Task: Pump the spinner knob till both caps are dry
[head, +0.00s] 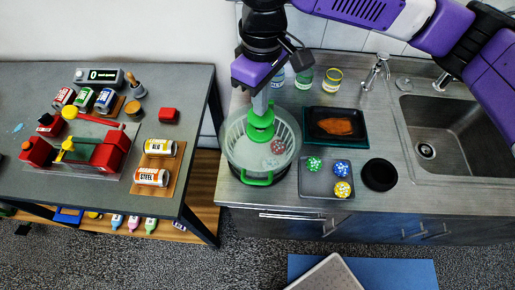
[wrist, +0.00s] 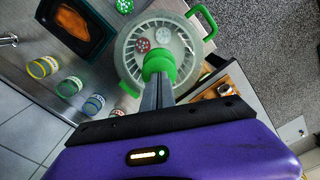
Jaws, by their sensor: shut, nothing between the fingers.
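The salad spinner (head: 234,154) stands on the counter's left end, a clear bowl with a green handle and a green knob (head: 260,132) at its centre. My gripper (head: 262,106) is shut, pointing down over the knob, its tips at the knob's top; I cannot tell whether they touch. In the wrist view the spinner (wrist: 187,70) lies ahead of the fingers, with the knob (wrist: 158,64) right at their tips. A red-and-white cap (head: 278,147) shows inside the bowl. The wrist view shows this red cap (wrist: 142,45) and a whitish cap (wrist: 163,36) inside.
A grey tray (head: 318,191) with green, blue and yellow caps sits right of the spinner, near a black round lid (head: 379,174). A dark dish (head: 335,125) with orange food, several jars (head: 332,80) and the sink (head: 440,125) lie beyond. A cluttered table (head: 110,180) stands left.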

